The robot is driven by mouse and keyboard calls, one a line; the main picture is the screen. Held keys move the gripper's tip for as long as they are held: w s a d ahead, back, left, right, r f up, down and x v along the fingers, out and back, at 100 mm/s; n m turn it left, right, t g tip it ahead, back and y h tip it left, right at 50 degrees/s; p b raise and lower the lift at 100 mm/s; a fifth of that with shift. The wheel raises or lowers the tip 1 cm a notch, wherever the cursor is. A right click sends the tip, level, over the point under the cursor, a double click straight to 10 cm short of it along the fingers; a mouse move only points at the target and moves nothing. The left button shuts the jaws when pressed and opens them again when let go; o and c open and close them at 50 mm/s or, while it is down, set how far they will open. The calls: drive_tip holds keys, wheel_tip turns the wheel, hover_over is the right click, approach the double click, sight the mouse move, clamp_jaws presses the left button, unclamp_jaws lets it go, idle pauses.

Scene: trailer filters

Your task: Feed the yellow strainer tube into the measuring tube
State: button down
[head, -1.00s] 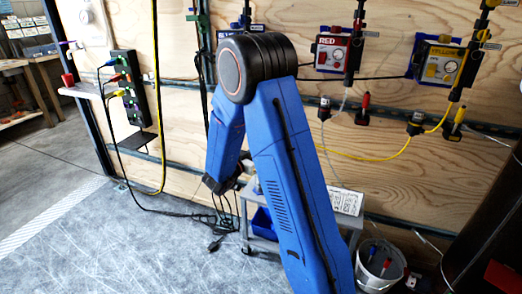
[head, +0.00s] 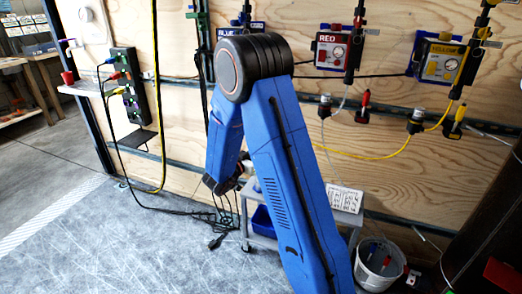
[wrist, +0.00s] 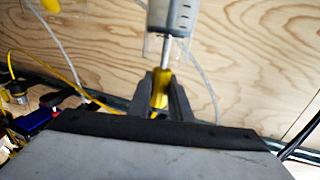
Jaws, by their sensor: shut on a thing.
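In the wrist view my gripper (wrist: 160,92) is shut on the yellow strainer tube (wrist: 160,86), holding it by its yellow part. A thin pale metal stem rises from that part. Above it, at the top edge, is a greyish see-through cylinder with dark marks, which looks like the measuring tube (wrist: 172,14). The stem's upper end meets the bottom of this cylinder in the picture. I cannot tell whether it is inside, touching or only in line with it. In the head view my blue arm hides the gripper.
Red (head: 330,50) and yellow (head: 440,65) labelled units hang on the plywood wall (head: 290,120), with cables and holders below. A low grey cart with a blue bin (head: 262,222) stands behind my arm. A white bucket (head: 380,266) is right of it. The floor at left is mostly clear.

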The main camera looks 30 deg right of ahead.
drive_tip(key=shift+f, duration=0.1)
drive_tip(key=c, duration=1.5)
unclamp_jaws()
drive_tip(key=shift+c, duration=0.2)
drive_tip(key=shift+a, duration=0.1)
drive_tip(key=v, duration=1.7)
drive_tip(key=shift+s+a, duration=0.1)
